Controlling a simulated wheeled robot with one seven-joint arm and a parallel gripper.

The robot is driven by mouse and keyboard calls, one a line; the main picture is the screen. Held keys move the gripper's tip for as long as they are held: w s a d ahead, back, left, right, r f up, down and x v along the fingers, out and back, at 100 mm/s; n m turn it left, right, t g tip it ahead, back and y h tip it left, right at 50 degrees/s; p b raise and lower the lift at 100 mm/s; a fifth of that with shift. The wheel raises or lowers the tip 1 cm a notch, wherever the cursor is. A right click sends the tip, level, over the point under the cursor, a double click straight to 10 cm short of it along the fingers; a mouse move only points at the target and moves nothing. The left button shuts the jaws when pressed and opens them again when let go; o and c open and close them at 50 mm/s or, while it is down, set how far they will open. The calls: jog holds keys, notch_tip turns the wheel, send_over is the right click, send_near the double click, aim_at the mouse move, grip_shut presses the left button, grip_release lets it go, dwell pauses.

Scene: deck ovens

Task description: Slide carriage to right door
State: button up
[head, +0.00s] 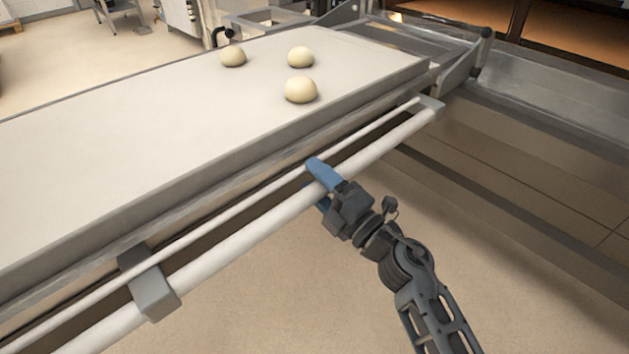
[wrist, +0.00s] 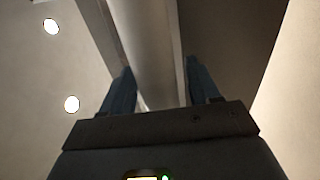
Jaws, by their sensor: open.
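The carriage (head: 130,115) is a long, pale flat bed with a metal rim, running from the lower left to the upper centre of the head view. A round white handle bar (head: 235,235) runs along its near side on grey brackets. My gripper (head: 314,174) has blue fingers and is at the bar, towards its right end. In the wrist view the bar (wrist: 150,45) passes between the two spread fingers of my gripper (wrist: 157,88). The jaws are open around the bar; I cannot tell whether a finger touches it. An oven door (head: 560,20) with a warm glow shows at the upper right.
Several dough balls appear on the bed; one (head: 300,90) lies near its right end. A metal oven front (head: 530,150) stands beyond the carriage on the right. A metal end frame (head: 465,60) joins the bed's far end. The floor (head: 270,310) below the bar is clear.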

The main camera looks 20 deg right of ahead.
jog(key=shift+w+a, duration=0.1)
jog(key=shift+w, duration=0.2)
jog(key=shift+c, duration=0.4)
grip_shut()
